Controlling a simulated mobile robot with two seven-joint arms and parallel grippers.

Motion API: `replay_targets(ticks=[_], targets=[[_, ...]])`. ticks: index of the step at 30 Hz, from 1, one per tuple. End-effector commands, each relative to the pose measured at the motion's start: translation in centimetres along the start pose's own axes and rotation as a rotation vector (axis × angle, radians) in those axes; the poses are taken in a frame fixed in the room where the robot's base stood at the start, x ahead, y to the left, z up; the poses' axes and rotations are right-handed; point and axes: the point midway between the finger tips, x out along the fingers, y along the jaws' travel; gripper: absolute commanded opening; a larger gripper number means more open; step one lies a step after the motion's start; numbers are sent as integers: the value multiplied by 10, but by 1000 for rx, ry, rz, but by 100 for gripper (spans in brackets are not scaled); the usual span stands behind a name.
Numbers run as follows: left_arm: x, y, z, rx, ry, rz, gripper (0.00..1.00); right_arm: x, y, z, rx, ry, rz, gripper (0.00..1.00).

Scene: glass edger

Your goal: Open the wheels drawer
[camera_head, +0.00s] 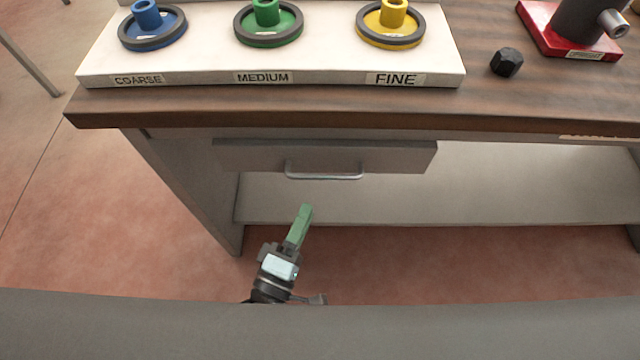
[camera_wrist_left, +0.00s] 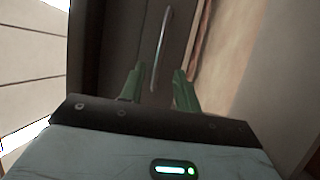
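The drawer (camera_head: 250,156) has a plain grey front just under the wooden table top and looks closed. Its silver bar handle (camera_head: 324,176) runs along the lower middle of the front. My left gripper (camera_head: 304,210) is below and in front of the handle, apart from it, with green fingers pointing toward the drawer. In the left wrist view my left gripper (camera_wrist_left: 158,78) has its two green fingers spread with nothing held. There the handle (camera_wrist_left: 161,45) shows ahead, in line with the gap between the fingers. My right gripper is not in view.
On the table top (camera_head: 300,108) a white rack (camera_head: 210,74) holds blue, green and yellow wheels labelled COARSE, MEDIUM and FINE. A black knob (camera_head: 506,62) and a red-based device (camera_head: 570,40) are to the right. A low shelf (camera_head: 520,190) is under the table.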

Motion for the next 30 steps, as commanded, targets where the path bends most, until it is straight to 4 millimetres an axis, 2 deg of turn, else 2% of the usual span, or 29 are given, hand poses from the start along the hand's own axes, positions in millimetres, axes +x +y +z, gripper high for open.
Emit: replay_targets(ticks=[5,12,18,30], targets=[[12,1,0,2,1,1,32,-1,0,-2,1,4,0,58],[48,1,-1,5,1,0,32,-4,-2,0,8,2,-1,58],[70,0,0,5,0,-2,32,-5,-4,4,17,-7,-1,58],[77,-1,0,5,0,-3,32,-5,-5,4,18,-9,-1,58]])
